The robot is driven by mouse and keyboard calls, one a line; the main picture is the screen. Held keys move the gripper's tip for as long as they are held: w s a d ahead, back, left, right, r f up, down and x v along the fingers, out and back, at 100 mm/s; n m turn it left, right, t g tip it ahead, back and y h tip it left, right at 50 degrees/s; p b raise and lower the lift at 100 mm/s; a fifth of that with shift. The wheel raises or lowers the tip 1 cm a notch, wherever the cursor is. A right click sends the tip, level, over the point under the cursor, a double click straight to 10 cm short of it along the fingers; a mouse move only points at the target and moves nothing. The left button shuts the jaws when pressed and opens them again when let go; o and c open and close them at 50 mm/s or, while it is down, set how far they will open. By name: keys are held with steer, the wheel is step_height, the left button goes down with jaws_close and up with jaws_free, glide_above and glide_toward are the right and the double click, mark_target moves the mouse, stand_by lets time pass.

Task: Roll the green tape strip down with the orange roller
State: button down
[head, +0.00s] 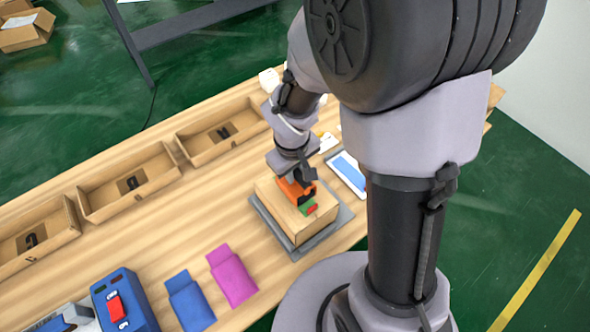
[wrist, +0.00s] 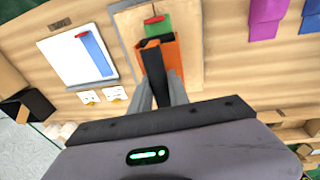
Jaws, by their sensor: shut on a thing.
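The orange roller (wrist: 171,62) is held between the two fingers of my gripper (wrist: 165,88), which is shut on it. In the head view the roller (head: 292,188) is over the top of a light wooden box (head: 284,219). The green tape strip (wrist: 158,25) lies on the box top just beyond the roller, with a red piece at its end. In the head view part of the green strip (head: 306,208) shows beside the roller; the rest is hidden under it. I cannot tell whether the roller touches the strip.
The box stands on a grey mat (head: 338,228). A white and blue tablet (head: 349,172) lies close by. A purple pouch (head: 232,275), a blue pouch (head: 190,302) and a blue box with a red switch (head: 124,300) are nearer the front.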

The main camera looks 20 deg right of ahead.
steer(key=shift+f+b, duration=0.5)
steer(key=shift+f, duration=0.05)
steer(key=shift+w+a+f, duration=0.1)
steer(key=shift+w+a, duration=0.1)
steer(key=shift+w, duration=0.3)
steer(key=shift+w+a, duration=0.15)
steer(key=shift+w, duration=0.3)
steer(key=shift+w+a, duration=0.2)
steer(key=shift+w, duration=0.4)
steer(key=shift+w+a, duration=0.15)
steer(key=shift+w, duration=0.4)
steer(key=shift+s+d+b, duration=0.15)
steer(key=shift+s+d, duration=0.1)
steer(key=shift+s, duration=0.45)
steer(key=shift+s+d+b, duration=0.2)
steer(key=shift+s, duration=0.55)
steer(key=shift+s+d+b, duration=0.15)
steer(key=shift+s+d, duration=0.1)
steer(key=shift+s, duration=0.45)
steer(key=shift+w+a, duration=0.2)
steer(key=shift+w, duration=0.35)
steer(key=shift+w+a, duration=0.15)
steer(key=shift+w, duration=0.4)
